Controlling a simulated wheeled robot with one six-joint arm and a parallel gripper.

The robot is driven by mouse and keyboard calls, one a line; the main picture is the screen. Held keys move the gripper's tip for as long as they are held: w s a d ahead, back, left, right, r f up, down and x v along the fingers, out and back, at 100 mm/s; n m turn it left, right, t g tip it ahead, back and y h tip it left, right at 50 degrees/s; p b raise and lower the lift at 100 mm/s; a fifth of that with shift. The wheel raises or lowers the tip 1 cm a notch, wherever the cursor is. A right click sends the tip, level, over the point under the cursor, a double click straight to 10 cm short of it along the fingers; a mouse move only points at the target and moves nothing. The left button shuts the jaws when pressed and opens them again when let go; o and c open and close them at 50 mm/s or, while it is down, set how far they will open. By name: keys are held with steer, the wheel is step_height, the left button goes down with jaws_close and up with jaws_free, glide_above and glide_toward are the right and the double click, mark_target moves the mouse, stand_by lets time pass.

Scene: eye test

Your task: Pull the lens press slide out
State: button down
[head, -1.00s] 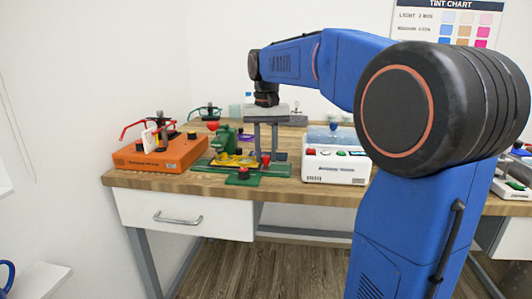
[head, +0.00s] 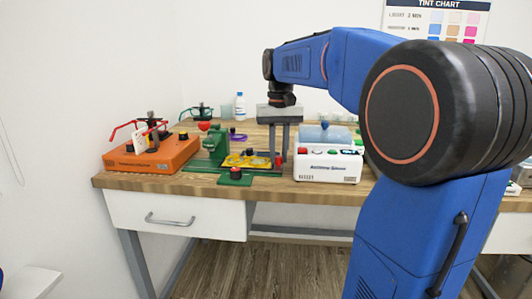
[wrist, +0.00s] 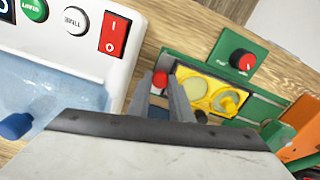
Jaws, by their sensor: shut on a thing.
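The green lens press (head: 210,148) stands on its green base near the table's front edge. Its yellow slide (head: 247,160) sticks out to the right of the press. In the wrist view the slide (wrist: 207,93) shows two round spots, one pale and one with a yellow knob. The slide's red handle knob (head: 278,161) is at its right end. My gripper (head: 279,158) reaches down from above and is shut on this handle. In the wrist view the red knob (wrist: 160,80) shows between the fingertips, and the grip is partly hidden by the fingers.
A white machine (head: 327,168) with coloured buttons stands close on the right of my gripper. An orange device (head: 150,157) stands left of the press. A small green box with a red knob (head: 235,177) sits in front. A bottle (head: 240,106) and a purple ring are behind.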

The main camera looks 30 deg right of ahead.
steer(key=shift+s+d, duration=0.25)
steer(key=shift+d, duration=0.1)
steer(key=c, duration=1.9)
jaws_free()
steer(key=shift+d, duration=0.1)
steer(key=shift+o, duration=0.2)
step_height(320, 180, up, 17)
steer(key=shift+r, duration=0.2)
steer(key=s+a+f+n+t, duration=0.1)
steer(key=s+a+f, duration=0.3)
steer(key=s+f, duration=0.4)
steer(key=s+a+f+n+t, duration=0.2)
steer(key=s+a+f, duration=0.2)
steer(key=f, duration=1.1)
steer(key=s+a+f+n+t, duration=0.1)
steer(key=s+a+f, duration=0.4)
steer(key=s+f, duration=0.6)
steer(key=shift+s+f+n+t, duration=0.3)
steer(key=shift+s+f+t, duration=0.1)
steer(key=shift+f, duration=0.3)
